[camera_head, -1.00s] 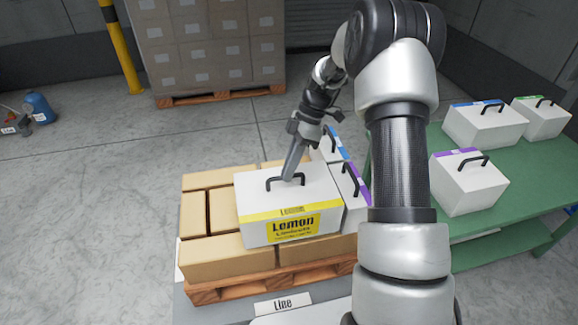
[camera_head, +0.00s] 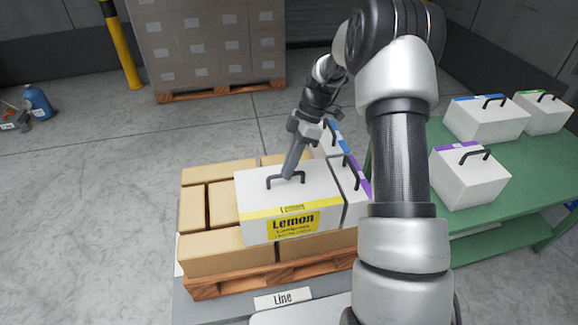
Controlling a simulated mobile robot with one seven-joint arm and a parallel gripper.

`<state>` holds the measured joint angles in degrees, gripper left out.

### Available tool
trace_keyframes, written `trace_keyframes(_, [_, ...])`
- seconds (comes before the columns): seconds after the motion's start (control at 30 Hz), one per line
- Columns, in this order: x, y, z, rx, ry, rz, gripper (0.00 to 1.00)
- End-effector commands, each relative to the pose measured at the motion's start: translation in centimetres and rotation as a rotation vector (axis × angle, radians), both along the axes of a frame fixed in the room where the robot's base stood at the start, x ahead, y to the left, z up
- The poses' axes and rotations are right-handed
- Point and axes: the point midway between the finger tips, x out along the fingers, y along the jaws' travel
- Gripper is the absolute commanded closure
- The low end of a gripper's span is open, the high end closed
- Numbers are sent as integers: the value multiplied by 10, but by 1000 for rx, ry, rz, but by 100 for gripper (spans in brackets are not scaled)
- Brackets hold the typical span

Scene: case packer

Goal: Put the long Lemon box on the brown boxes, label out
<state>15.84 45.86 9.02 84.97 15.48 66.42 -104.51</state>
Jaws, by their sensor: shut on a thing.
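The long white Lemon box (camera_head: 262,205) has a yellow stripe and a yellow Lemon label that faces the front, toward the camera. It is level over the front right part of the brown boxes (camera_head: 212,251), which are stacked in a layer on a wooden pallet (camera_head: 232,286). It seems to rest on them, though any small gap underneath cannot be told. My gripper (camera_head: 288,176) is shut on the black handle on top of the Lemon box. My arm covers part of the right side of the pallet.
White boxes with purple (camera_head: 350,178) and blue (camera_head: 328,145) stripes stand right of and behind the Lemon box. A green table (camera_head: 490,218) at the right bears several white boxes. Brown boxes at the left are bare on top. A sign reading Line (camera_head: 284,299) is in front.

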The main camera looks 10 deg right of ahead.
Motion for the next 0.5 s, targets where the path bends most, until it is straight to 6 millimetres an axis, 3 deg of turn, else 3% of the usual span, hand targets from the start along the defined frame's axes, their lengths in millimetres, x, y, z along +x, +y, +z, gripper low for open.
trace_keyframes(0.43, [1, 0, -5, 2, -2, 0, 100])
trace_keyframes(0.47, [1, 0, -5, 1, -2, 0, 84])
trace_keyframes(0.5, [1, 0, -5, 1, -2, 0, 78])
